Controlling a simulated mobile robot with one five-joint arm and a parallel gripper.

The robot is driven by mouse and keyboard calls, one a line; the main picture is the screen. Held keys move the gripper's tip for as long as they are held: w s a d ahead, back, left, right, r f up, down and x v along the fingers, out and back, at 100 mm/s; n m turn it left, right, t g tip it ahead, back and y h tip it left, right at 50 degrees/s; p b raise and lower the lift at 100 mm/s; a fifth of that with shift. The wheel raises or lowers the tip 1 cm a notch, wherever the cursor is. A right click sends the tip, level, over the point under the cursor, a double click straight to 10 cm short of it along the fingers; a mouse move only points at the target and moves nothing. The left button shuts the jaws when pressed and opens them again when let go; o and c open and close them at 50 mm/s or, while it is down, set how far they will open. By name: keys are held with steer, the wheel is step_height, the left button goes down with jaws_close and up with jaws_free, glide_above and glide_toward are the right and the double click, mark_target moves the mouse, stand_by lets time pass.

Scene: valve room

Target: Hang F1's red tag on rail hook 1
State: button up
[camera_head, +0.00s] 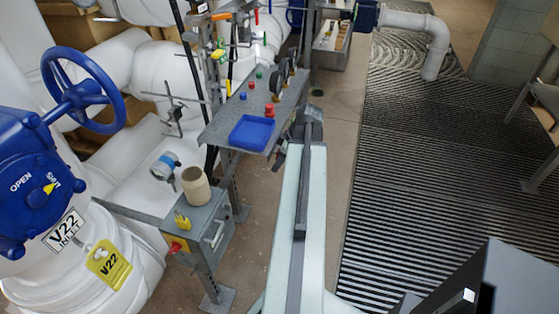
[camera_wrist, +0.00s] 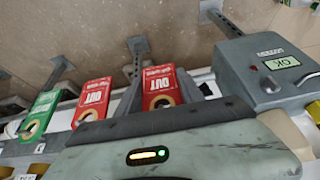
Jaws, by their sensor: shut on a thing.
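Two red tags marked OUT, one in the middle (camera_wrist: 160,86) and one further left (camera_wrist: 93,97), show in the wrist view, each with a tan ring. They stand in a row with a green tag (camera_wrist: 42,112). My gripper (camera_wrist: 165,122) fills the bottom of that view, its dark edge just below the red tags. I cannot tell which red tag belongs to F1, nor make out hook 1. In the head view my arm reaches forward, right of the grey bench.
A grey box with an OK display (camera_wrist: 268,72) stands right of the tags. The grey bench (camera_head: 262,107) carries a blue tray (camera_head: 251,132). The ribbed floor mat (camera_head: 410,150) is mostly clear.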

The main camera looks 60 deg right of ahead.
stand_by(0.3)
steer(key=o, duration=1.1)
steer(key=shift+r, duration=0.1)
steer(key=p+v, duration=0.7)
steer(key=shift+s+d+r, duration=0.1)
steer(key=shift+s+r, duration=0.05)
steer(key=shift+r, duration=0.15)
